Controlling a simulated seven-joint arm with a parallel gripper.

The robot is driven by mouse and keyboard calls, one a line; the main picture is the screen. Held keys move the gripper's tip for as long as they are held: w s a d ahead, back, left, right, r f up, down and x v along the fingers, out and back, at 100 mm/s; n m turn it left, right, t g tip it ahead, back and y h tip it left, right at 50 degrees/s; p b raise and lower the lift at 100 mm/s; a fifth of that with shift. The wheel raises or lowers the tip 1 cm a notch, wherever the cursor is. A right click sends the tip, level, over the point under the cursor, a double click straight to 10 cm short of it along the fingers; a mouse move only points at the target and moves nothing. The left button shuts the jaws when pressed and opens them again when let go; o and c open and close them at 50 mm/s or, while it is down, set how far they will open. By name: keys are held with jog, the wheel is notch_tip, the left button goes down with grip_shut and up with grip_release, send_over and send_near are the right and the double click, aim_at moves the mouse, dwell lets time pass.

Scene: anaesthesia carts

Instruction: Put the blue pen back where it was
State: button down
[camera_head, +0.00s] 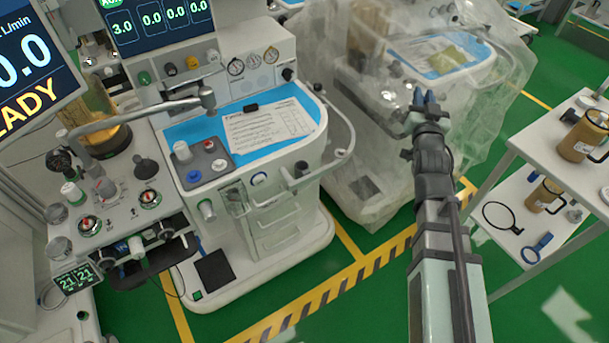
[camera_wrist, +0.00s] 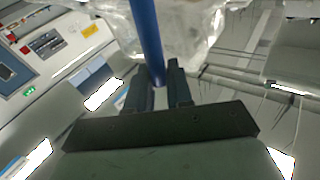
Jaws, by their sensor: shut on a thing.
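The blue pen (camera_wrist: 146,38) shows in the wrist view as a long blue shaft. It rises from between the two dark fingers of my gripper (camera_wrist: 160,78) toward the top edge, tilted slightly left. My gripper is shut on it. In the head view my gripper (camera_head: 425,103) is in the air, right of the uncovered anaesthesia cart and in front of the plastic-covered one. The pen cannot be told apart from the fingers there. A printed paper sheet (camera_head: 268,131) lies on the blue worktop (camera_head: 186,131) of the uncovered cart, with a small black clip at its top edge.
A grey block with knobs (camera_head: 205,166) sits left of the sheet. A plastic-draped cart (camera_head: 375,185) stands behind my gripper. A white shelf trolley (camera_head: 553,120) with amber canisters and a blue ring (camera_head: 537,247) is at the right. Green floor lies between.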

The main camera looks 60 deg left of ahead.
jog(key=s+a+f+n+g+y, duration=0.1)
jog(key=s+a, duration=0.3)
jog(key=s, duration=0.5)
jog(key=s+a+f+n+g+y, duration=0.1)
jog(key=s+a+f+n+g, duration=0.1)
jog(key=s, duration=0.6)
jog(key=s+a+f+n+g+y, duration=0.1)
jog(key=s+a+n+g, duration=0.1)
jog(key=s+a+g, duration=0.2)
jog(key=shift+s+a+f+n, duration=0.4)
jog(key=shift+s+a, duration=1.45)
jog(key=shift+s, duration=0.95)
jog(key=shift+f+n+g, duration=0.15)
jog(key=shift+n+g, duration=0.15)
jog(key=shift+g, duration=0.2)
jog(key=shift+f, duration=5)
jog(key=c, duration=1)
grip_release()
jog(key=shift+f, duration=0.1)
